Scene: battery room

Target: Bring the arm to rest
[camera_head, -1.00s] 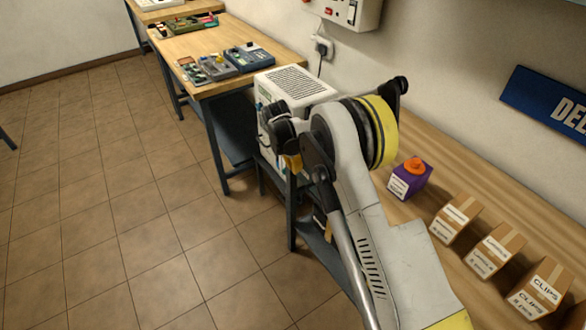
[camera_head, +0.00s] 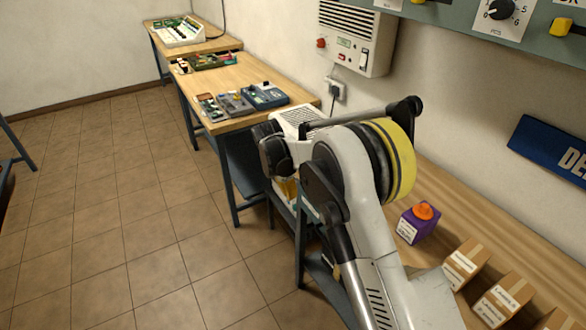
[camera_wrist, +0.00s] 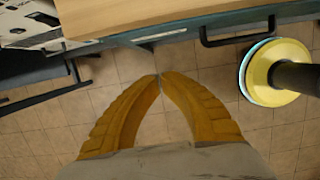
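My arm is raised and bent in the head view, with its large yellow-banded joint in front of the bench. In the wrist view my gripper (camera_wrist: 160,76) has its two yellow fingers brought together at the tips. Nothing is held between them, and only tiled floor shows through the gap behind the tips. The fingers point towards the front edge of a wooden bench top (camera_wrist: 120,14). In the head view the gripper is mostly hidden behind the arm's links.
A purple box with an orange top (camera_head: 418,222) and several cardboard boxes (camera_head: 464,264) stand on the right bench. Another bench (camera_head: 222,118) holds several devices. The tiled floor (camera_head: 120,220) at left is open.

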